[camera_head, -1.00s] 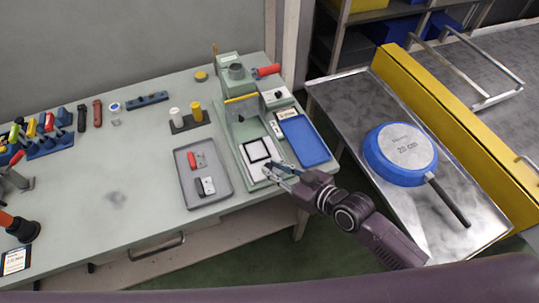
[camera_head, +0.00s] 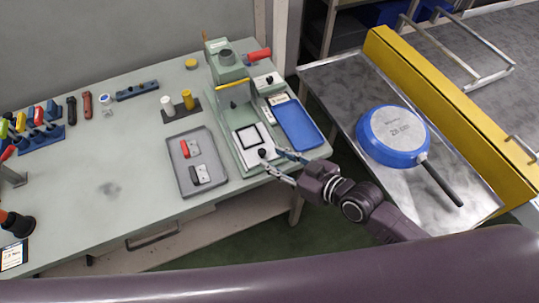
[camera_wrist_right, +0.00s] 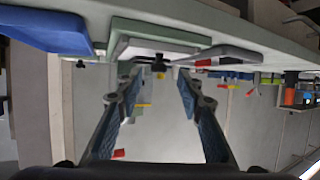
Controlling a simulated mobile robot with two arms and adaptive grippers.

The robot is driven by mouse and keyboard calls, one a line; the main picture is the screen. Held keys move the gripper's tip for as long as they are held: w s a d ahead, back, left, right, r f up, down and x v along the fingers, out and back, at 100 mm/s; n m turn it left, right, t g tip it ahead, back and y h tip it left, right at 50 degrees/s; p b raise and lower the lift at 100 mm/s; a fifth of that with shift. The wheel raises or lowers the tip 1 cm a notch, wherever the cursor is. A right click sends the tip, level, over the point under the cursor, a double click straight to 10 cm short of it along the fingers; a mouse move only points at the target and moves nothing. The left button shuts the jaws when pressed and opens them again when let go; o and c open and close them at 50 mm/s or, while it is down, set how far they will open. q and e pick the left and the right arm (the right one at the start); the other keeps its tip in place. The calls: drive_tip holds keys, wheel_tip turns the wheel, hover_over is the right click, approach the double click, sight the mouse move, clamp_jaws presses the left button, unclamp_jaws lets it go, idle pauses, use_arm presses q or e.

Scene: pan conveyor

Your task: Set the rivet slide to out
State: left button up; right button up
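The rivet slide (camera_head: 244,151) is a white plate with a black square outline, at the front of the pale green press (camera_head: 229,108). Its black knob (camera_head: 262,153) stands at the plate's front edge. My right gripper (camera_head: 271,159) is open at the front of the press, its two fingers spread either side of the knob's line. In the right wrist view the knob (camera_wrist_right: 160,61) shows between and just beyond the open fingers (camera_wrist_right: 156,75), with a gap on both sides. The gripper holds nothing. My left gripper is out of view.
A grey tray (camera_head: 183,178) with red and white parts lies left of the press. A blue tray (camera_head: 297,125) lies right of it. A blue pan (camera_head: 393,136) rests on the metal conveyor table (camera_head: 340,90) beside a yellow rail (camera_head: 440,105).

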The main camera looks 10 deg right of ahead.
drive_tip(key=v, duration=0.9)
drive_tip(key=shift+f, duration=0.1)
drive_tip(key=w+d+f+m+h, duration=0.1)
drive_tip(key=d+f+h, duration=0.1)
drive_tip(key=d+f, duration=0.35)
drive_tip(key=w+d+f+m+h, duration=0.1)
drive_tip(key=d+f+h, duration=0.15)
drive_tip(key=f, duration=0.65)
drive_tip(key=s+d+f+m+g+h, duration=0.1)
drive_tip(key=s+d+f, duration=0.2)
drive_tip(key=f, duration=0.4)
drive_tip(key=s+d+f+m+g+h+b, duration=0.1)
drive_tip(key=s+d+f, duration=0.2)
drive_tip(key=f, duration=0.4)
drive_tip(key=s+d+f+m+g+h, duration=0.1)
drive_tip(key=s+d+f, duration=0.15)
drive_tip(key=f, duration=0.45)
drive_tip(key=s+a+f+g, duration=0.1)
drive_tip(key=s+f+g, duration=0.1)
drive_tip(key=s+f, duration=0.3)
drive_tip(key=s+a+f+g+h, duration=0.1)
drive_tip(key=s+f, duration=0.4)
drive_tip(key=s, duration=0.7)
drive_tip(key=s+a+f+g, duration=0.3)
drive_tip(key=s+f, duration=0.2)
drive_tip(key=s, duration=0.4)
drive_tip(key=shift+m+b, duration=0.3)
drive_tip(key=shift+b, duration=0.15)
drive_tip(key=shift+s+a+f, duration=0.1)
drive_tip(key=shift+f, duration=0.1)
